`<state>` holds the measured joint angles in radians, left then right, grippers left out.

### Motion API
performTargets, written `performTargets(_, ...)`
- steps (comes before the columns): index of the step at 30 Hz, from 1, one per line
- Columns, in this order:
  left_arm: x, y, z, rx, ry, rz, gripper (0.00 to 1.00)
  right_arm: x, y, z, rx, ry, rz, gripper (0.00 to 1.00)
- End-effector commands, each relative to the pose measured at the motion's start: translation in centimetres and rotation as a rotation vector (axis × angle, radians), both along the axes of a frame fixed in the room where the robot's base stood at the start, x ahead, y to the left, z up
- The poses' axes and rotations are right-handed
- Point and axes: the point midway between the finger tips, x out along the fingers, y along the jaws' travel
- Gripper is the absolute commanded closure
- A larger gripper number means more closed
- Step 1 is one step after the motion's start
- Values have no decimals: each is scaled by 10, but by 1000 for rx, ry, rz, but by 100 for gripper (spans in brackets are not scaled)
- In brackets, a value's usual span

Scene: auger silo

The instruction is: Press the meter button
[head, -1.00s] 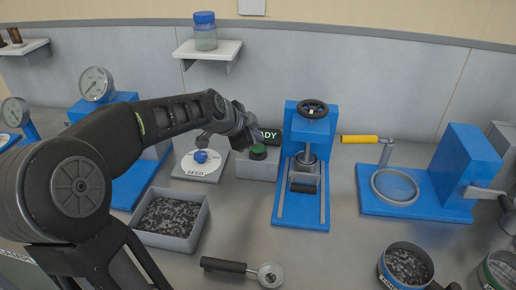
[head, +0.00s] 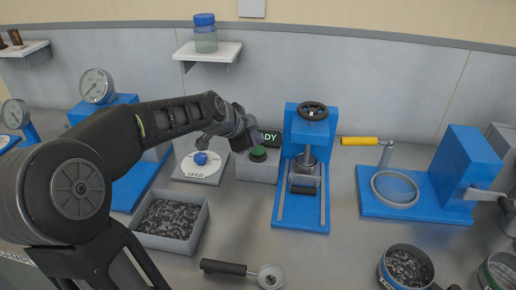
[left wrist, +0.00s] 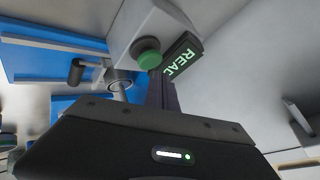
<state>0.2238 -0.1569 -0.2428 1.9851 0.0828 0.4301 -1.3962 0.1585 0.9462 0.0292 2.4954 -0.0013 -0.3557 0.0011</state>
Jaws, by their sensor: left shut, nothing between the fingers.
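The meter button is a green cap (head: 258,153) on a grey box (head: 258,170). A dark display with green letters, partly hidden by my gripper, stands behind it (head: 270,136). My left gripper (head: 255,139) is shut and empty, with its fingertips at the back left of the button, close above it. I cannot tell whether the fingers touch the cap. My right gripper is not in view.
A SEED dial plate (head: 200,168) and a tray of dark grains (head: 137,229) lie left of the box. A blue press (head: 302,213) stands close on its right. A scoop (head: 225,266) lies in front. A blue stand with a ring (head: 420,209) is farther right.

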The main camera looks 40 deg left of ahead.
Motion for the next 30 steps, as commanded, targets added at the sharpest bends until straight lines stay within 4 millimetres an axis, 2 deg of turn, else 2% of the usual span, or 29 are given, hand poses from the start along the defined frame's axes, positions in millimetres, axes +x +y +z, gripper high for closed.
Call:
performTargets(22,0,0,0,0,0,0,100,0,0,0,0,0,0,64)
performTargets(30,0,0,-7,1,-1,0,100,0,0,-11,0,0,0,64)
